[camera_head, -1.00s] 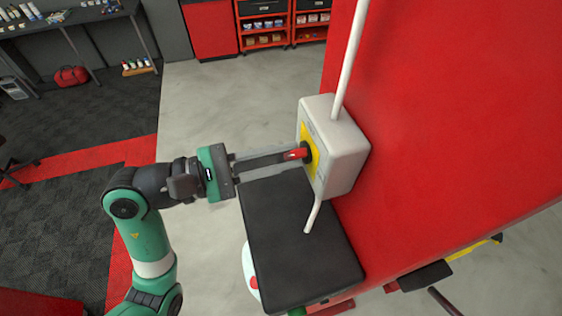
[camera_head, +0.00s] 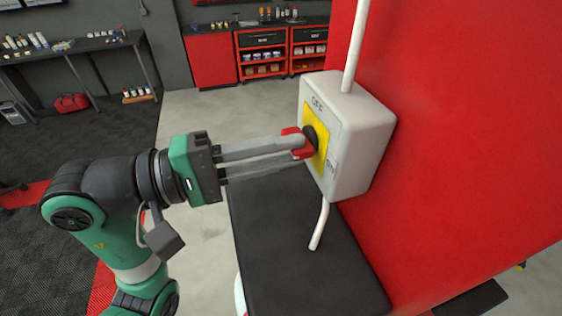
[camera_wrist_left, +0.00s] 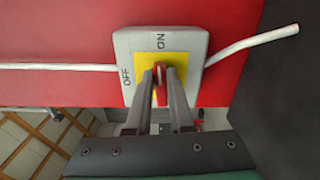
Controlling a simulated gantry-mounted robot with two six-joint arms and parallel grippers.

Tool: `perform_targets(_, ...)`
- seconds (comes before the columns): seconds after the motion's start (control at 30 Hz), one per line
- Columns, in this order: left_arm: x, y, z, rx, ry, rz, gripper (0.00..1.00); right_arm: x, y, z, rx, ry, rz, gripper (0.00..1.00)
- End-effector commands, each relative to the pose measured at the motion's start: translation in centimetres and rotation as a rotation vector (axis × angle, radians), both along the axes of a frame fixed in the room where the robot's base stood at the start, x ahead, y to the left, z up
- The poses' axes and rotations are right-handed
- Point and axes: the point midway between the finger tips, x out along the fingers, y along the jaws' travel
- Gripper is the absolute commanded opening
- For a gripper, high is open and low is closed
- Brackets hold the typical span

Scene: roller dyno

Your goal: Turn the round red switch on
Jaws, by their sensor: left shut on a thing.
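The round red switch (camera_head: 300,143) has a red handle on a black base over a yellow plate (camera_head: 316,127). It sits on a pale grey box (camera_head: 365,140) marked OFF near the top and ON at the lower right in the head view. My left gripper (camera_head: 304,144) reaches in from the left and is shut on the red handle. In the left wrist view, the red handle (camera_wrist_left: 160,82) shows between the two fingers, lined up towards the ON mark, with OFF to its left. Which end of the handle points cannot be told. My right gripper is not in view.
The box is fixed to a large red panel (camera_head: 460,120), with white conduit (camera_head: 355,45) above and below it. A black flat surface (camera_head: 290,240) lies below the gripper. Shelves and a workbench (camera_head: 70,50) stand far back. Floor to the left is open.

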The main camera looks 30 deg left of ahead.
Motion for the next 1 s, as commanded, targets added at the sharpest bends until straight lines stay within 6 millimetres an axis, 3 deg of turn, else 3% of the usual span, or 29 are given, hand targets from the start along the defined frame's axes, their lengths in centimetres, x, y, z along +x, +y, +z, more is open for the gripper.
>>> perform_targets(0.2,-0.08,-0.08,-0.17,0.057,-0.058,-0.003,0.00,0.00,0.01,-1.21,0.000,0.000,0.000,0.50)
perform_targets(0.77,-0.07,-0.07,-0.08,0.078,-0.077,-0.003,0.00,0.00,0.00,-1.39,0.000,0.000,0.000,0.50)
perform_targets(0.8,-0.07,-0.07,-0.09,0.078,-0.077,-0.003,0.27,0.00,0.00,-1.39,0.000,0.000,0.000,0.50)
perform_targets(0.93,-0.05,-0.05,-0.10,0.077,-0.076,-0.002,0.50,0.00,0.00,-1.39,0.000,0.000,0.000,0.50)
perform_targets(1.0,-0.04,-0.04,-0.11,0.078,-0.075,-0.002,0.50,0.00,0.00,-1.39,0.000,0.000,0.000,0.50)
